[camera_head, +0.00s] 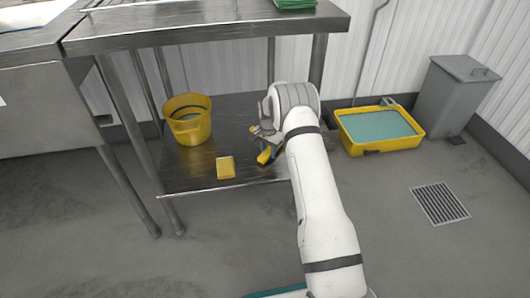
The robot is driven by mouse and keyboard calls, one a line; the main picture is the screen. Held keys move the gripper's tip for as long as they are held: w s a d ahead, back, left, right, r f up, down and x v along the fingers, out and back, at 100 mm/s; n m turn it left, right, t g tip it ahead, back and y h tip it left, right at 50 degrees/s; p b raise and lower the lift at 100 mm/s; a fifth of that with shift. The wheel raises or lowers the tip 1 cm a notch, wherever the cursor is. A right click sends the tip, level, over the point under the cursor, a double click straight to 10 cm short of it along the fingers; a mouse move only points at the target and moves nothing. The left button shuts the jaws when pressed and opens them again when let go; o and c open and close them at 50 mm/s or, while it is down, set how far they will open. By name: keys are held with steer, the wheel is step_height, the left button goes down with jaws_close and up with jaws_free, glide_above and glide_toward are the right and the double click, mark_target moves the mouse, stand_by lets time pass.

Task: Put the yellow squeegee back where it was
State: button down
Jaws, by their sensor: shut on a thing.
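The yellow squeegee (264,156) shows as a small yellow piece with dark parts at my gripper (262,138), over the right part of the steel table's lower shelf (195,178). My gripper is shut on it. My white arm reaches in from the front and hides part of the gripper and probably part of the squeegee. I cannot tell whether the squeegee touches the shelf.
On the lower shelf stand a yellow bucket (188,128) and a small yellow block (225,167). The steel tabletop (200,27) overhangs them. To the right are a yellow tray (349,145) with teal contents, a grey bin (448,95) and a floor drain (440,203).

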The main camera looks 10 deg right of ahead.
steer(key=shift+f, duration=0.15)
steer(key=c, duration=1)
jaws_free()
step_height(320, 180, up, 12)
steer(key=p, duration=0.5)
steer(key=shift+s+a+r, duration=0.1)
steer(key=shift+r, duration=0.1)
steer(key=shift+s+f, duration=0.1)
